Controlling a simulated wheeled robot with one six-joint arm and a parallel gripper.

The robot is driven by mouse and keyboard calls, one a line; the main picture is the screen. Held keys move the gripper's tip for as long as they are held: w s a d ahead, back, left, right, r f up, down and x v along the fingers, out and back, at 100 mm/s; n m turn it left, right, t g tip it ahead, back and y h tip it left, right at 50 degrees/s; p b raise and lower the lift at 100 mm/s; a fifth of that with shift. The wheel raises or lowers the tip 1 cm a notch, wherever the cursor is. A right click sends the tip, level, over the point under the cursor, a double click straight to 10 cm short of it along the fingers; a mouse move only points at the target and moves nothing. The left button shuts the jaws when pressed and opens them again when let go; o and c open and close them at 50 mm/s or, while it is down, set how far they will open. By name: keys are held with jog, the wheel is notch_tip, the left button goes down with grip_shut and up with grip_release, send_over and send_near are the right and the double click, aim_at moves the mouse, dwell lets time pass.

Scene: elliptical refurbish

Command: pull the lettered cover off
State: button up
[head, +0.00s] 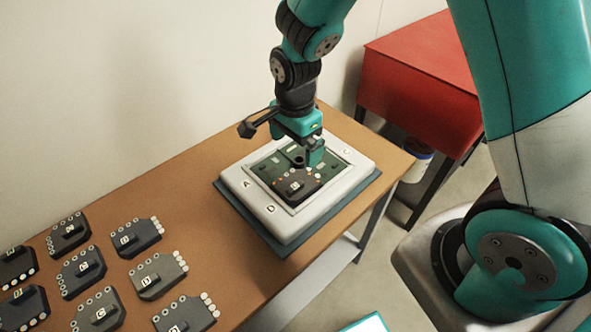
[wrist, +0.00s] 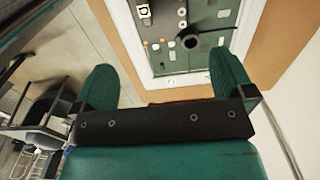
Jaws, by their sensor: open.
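A pale casing (head: 232,184) with letters on its rim, A and D among them, lies flat on a dark grey base. Inside its rim is a green board (head: 270,170), also in the wrist view (wrist: 220,58). A dark piece (head: 290,194) with a small white lettered tag lies on the board's near part. I cannot tell whether the rim or this dark piece is the lettered cover. My gripper (head: 306,160) points down above the board and hides part of it. In the wrist view my gripper (wrist: 165,82) is open, its green fingers wide apart with nothing held between them.
Several dark lettered modules (head: 158,271) lie in rows at the left of the brown table (head: 190,180). A red cabinet (head: 425,80) stands behind the table's right end. The table between modules and casing is clear. A wall runs along the back.

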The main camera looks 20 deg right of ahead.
aim_at(296, 180)
notch_tip(296, 180, down, 12)
jog(key=shift+f+p, duration=0.2)
jog(key=shift+p, duration=0.55)
jog(key=c, duration=1.3)
